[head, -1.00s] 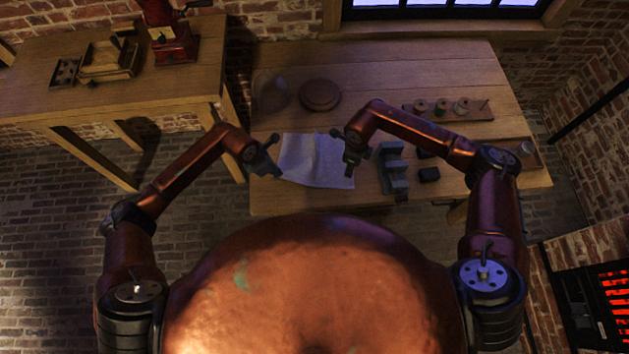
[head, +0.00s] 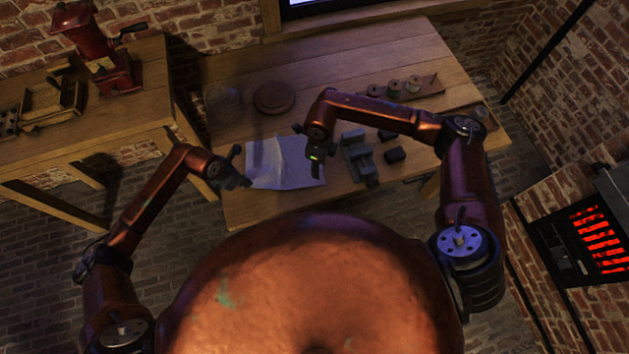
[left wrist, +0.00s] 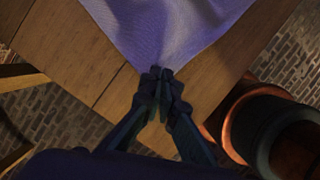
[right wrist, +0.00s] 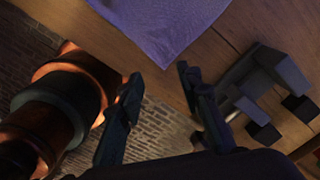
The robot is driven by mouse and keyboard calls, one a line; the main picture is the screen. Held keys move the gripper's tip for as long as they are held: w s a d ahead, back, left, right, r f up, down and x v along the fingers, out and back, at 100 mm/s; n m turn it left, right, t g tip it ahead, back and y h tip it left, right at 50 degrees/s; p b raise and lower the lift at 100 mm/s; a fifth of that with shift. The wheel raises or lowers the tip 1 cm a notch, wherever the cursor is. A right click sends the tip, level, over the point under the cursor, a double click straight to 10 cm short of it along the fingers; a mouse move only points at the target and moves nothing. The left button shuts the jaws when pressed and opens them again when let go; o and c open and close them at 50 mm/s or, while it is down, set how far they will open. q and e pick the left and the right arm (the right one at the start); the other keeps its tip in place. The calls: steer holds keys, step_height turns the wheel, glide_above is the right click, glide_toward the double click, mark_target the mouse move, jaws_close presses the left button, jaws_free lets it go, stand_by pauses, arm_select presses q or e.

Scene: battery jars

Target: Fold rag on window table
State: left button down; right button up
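The rag (head: 288,165), a pale cloth, lies spread on the front part of the window table (head: 345,60), with a faint crease across it. My left gripper (head: 245,183) is at the rag's near left corner. In the left wrist view its fingers (left wrist: 163,88) are closed together at the tip of that corner of the rag (left wrist: 170,25). My right gripper (head: 309,155) is over the rag's right side. In the right wrist view its fingers (right wrist: 158,80) are apart with nothing between them, and a rag corner (right wrist: 165,45) lies beyond them.
A grey bracket-like block (head: 355,155) and small dark blocks (head: 394,156) stand right of the rag. A round wooden piece (head: 273,97) and a glass dome (head: 222,103) are behind it. A rack of spools (head: 405,88) is at the back right. A side table with a red grinder (head: 105,60) is left.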

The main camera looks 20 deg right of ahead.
mark_target(319, 182)
steer(key=shift+f, duration=4.9)
steer(key=shift+c, duration=0.3)
jaws_close()
steer(key=shift+r, duration=2.5)
